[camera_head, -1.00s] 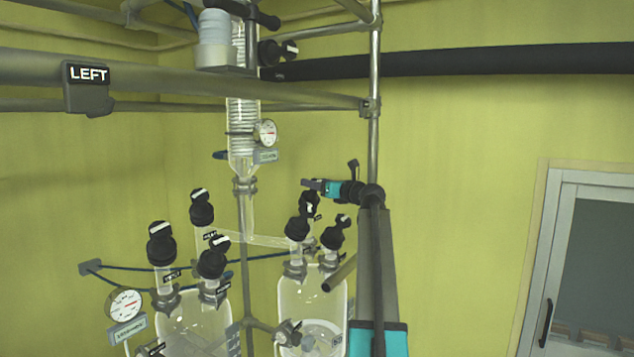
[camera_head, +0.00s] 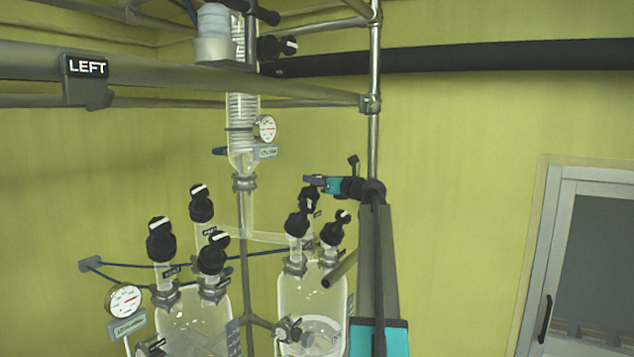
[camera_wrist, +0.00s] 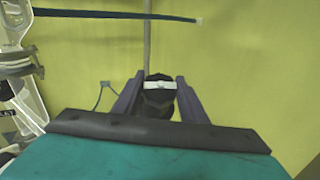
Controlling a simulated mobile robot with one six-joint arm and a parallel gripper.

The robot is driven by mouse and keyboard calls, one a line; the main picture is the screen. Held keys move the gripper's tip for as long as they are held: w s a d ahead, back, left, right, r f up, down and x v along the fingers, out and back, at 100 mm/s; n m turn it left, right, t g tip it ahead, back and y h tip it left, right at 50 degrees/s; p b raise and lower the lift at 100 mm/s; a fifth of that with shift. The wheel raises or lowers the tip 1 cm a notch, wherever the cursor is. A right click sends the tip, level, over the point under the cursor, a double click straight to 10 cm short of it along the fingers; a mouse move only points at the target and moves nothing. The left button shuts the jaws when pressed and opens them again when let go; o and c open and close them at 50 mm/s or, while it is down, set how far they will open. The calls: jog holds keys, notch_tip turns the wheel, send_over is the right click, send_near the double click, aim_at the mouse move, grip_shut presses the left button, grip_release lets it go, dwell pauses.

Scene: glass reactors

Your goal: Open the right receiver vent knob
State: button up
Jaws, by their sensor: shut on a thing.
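The right glass receiver (camera_head: 300,295) stands at the lower middle of the head view, with several black knobs on its necks. My gripper (camera_head: 314,181) is above the rearmost of these, a black knob (camera_head: 309,203), and partly covers it. In the wrist view my gripper (camera_wrist: 155,98) has its two dark fingers on either side of a black knob (camera_wrist: 158,98) with a white stripe. The stripe runs across from finger to finger. The fingers are shut on this knob. Its label is too small to read.
Two more black knobs (camera_head: 297,225) (camera_head: 335,232) stand close below my gripper. The left glass vessel (camera_head: 190,325) has several knobs and a gauge (camera_head: 125,300). A condenser (camera_head: 243,130) and a vertical metal pole (camera_head: 374,130) stand nearby. The wall at right is clear up to a door (camera_head: 545,260).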

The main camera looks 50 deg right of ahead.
jog(key=shift+d+f+n+y+b, duration=0.1)
jog(key=shift+d+n+y+b, duration=0.05)
jog(key=shift+n+y+b, duration=0.3)
jog(key=shift+n+y+b, duration=0.3)
jog(key=shift+n+y, duration=0.35)
jog(key=shift+n, duration=0.1)
jog(key=shift+n+y, duration=1)
jog(key=shift+y, duration=0.1)
jog(key=n+y+p, duration=0.1)
jog(key=p, duration=0.1)
jog(key=n+y+p, duration=0.1)
jog(key=shift+r+n+g+y+p, duration=0.3)
jog(key=shift+r+n+g+p, duration=0.05)
jog(key=shift+n+g, duration=0.05)
jog(key=shift+a+f+n+y+p, duration=0.25)
jog(key=shift+n+y+p, duration=0.2)
jog(key=shift+p, duration=0.9)
jog(key=o, duration=1.1)
jog(key=shift+c, duration=0.2)
